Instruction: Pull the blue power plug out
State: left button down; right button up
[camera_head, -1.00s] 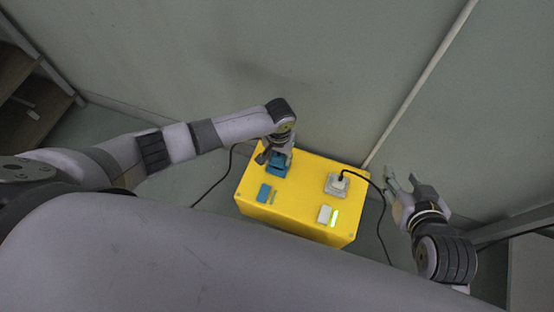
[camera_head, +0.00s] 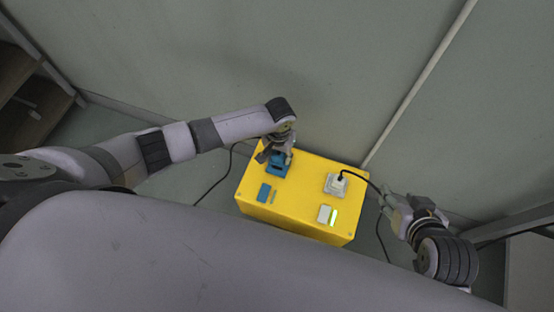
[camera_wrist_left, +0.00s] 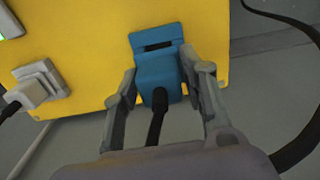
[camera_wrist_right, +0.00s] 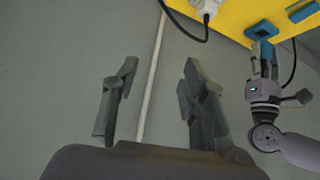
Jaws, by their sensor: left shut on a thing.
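The blue power plug (camera_wrist_left: 158,78) sits at the blue socket (camera_wrist_left: 155,40) on top of the yellow box (camera_head: 300,205); I cannot tell how deep it is seated. A black cable leaves its end. My left gripper (camera_wrist_left: 165,82) is shut on the blue plug, with one finger on each side. In the head view my left gripper (camera_head: 270,154) reaches down over the box's back left, hiding most of the plug. My right gripper (camera_wrist_right: 160,75) is open and empty, to the right of the box and apart from it.
A white plug (camera_head: 338,182) with a black cable stands in a socket on the box's right. A blue switch (camera_head: 264,192) and a white switch (camera_head: 324,214) beside a lit green strip (camera_head: 334,217) are at the front. A wall stands behind the box.

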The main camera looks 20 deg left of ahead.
pick_arm(q)
jog(key=shift+r+p, duration=0.6)
jog(key=shift+p, duration=0.05)
jog(key=shift+r+p, duration=0.55)
jog(key=shift+p, duration=0.1)
pick_arm(e)
jog(key=s+d+f+g+h, duration=0.1)
jog(key=s+g, duration=0.3)
jog(key=s, duration=0.4)
jog(key=shift+d+f, duration=0.35)
jog(key=shift+d, duration=0.45)
jog(key=shift+s, duration=0.1)
